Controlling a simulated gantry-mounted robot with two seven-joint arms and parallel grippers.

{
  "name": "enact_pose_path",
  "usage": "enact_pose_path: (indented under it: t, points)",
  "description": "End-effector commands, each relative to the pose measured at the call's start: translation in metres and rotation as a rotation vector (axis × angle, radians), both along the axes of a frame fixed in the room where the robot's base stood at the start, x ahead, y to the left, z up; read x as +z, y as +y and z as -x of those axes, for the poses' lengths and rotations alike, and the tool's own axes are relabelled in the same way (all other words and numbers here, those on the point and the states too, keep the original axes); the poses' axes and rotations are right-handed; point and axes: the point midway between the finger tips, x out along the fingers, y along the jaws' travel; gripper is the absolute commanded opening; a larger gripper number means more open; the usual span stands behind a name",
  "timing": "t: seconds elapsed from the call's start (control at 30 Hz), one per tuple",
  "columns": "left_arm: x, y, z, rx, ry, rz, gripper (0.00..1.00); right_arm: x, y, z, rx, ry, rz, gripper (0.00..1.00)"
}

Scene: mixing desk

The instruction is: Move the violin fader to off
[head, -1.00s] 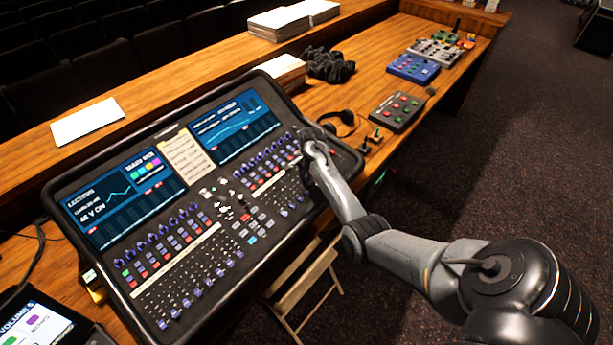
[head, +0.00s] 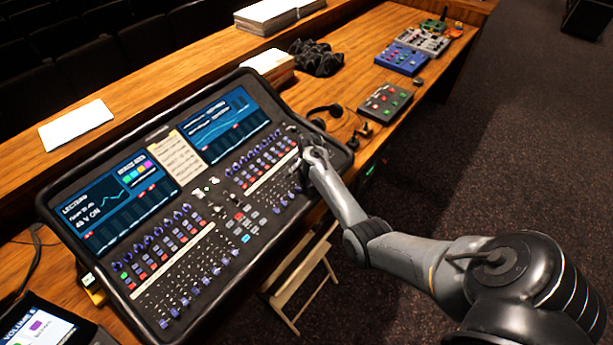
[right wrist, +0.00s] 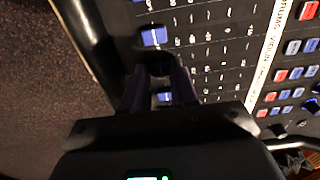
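The mixing desk (head: 205,232) lies on the wooden table, with rows of blue-capped faders in its lower part. My right gripper (head: 303,162) reaches down over the right-hand fader bank and hides part of it. In the right wrist view, my right gripper (right wrist: 160,88) has its two dark fingers apart, around a blue and white fader cap (right wrist: 165,97). I cannot tell whether they touch it. Another fader cap (right wrist: 153,36) stands beyond the fingertips. A white label strip (right wrist: 265,50) appears to include the word violin. My left gripper is out of view.
Two screens (head: 120,198) fill the desk's upper part. Headphones (head: 326,112), a small grey button box (head: 385,102) and a blue box (head: 401,59) lie on the table to the right. A folding chair (head: 302,285) stands below the desk's front edge.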

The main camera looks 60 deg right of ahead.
Motion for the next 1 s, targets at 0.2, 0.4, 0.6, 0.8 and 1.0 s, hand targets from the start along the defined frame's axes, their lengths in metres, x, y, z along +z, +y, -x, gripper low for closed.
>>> enact_pose_path:
  t: [0.2, 0.4, 0.6, 0.8, 1.0]
  points:
    - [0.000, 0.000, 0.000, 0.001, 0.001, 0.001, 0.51, 0.000, -0.001, 0.001, -0.001, 0.002, 0.000, 0.51]
    - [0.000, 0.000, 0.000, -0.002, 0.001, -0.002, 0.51, 0.000, 0.000, 0.001, -0.001, 0.001, 0.000, 0.51]
    - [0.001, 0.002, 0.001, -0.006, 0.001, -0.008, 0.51, 0.011, -0.001, 0.001, 0.000, 0.000, 0.002, 0.51]
    - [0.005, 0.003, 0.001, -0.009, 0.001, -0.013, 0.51, 0.040, -0.001, 0.004, -0.001, -0.002, 0.004, 0.51]
    - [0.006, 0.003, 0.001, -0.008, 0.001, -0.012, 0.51, 0.075, -0.001, 0.008, -0.001, -0.002, 0.004, 0.51]
